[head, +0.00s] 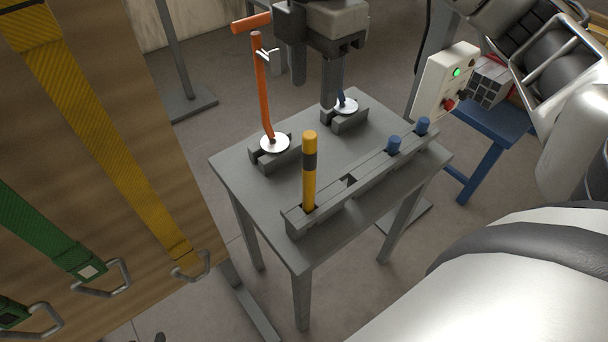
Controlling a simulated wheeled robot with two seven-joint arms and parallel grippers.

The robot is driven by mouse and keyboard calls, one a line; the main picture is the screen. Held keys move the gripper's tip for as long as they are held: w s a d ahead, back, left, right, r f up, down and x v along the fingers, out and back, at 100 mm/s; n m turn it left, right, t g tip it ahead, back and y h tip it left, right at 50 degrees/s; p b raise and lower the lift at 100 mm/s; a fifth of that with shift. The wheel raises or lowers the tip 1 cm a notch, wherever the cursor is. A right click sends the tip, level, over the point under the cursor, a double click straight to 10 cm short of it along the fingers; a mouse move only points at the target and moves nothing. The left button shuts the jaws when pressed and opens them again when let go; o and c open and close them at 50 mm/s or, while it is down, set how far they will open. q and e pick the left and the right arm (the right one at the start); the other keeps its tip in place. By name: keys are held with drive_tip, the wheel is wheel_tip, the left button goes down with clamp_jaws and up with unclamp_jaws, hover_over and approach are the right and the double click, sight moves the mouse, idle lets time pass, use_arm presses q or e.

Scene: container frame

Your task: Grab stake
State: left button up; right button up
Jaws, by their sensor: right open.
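A yellow stake with a black band (309,170) stands upright in the near end of a grey slotted rail (330,202) on the grey table. Two short blue pegs (393,146) sit in the far part of the same rail. My right gripper (314,90) is at the top centre, pointing down beyond the stake and apart from it. Its fingers are spread, and I see nothing held between them. A blue-handled tool with a white disc (346,106) stands close to its right finger; its upper part is hidden. My left gripper is not in view.
An orange T-handled tool (259,85) stands in a grey block on the table (232,171). A wooden panel (150,130) with yellow and green straps is at left. A control box (446,82) and blue stand (498,128) are at right. An empty slot lies beside the stake.

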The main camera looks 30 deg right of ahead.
sight(313, 136)
wheel_tip(313, 136, down, 10)
drive_tip(key=shift+s+r, duration=0.1)
drive_tip(key=shift+r, duration=0.15)
drive_tip(key=shift+w+a+f+p, duration=0.15)
drive_tip(key=shift+f+p, duration=0.1)
drive_tip(key=shift+f, duration=1.2)
drive_tip(key=shift+w+d+f+p, duration=0.1)
drive_tip(key=shift+f+p, duration=0.15)
drive_tip(key=shift+f, duration=1.15)
clamp_jaws()
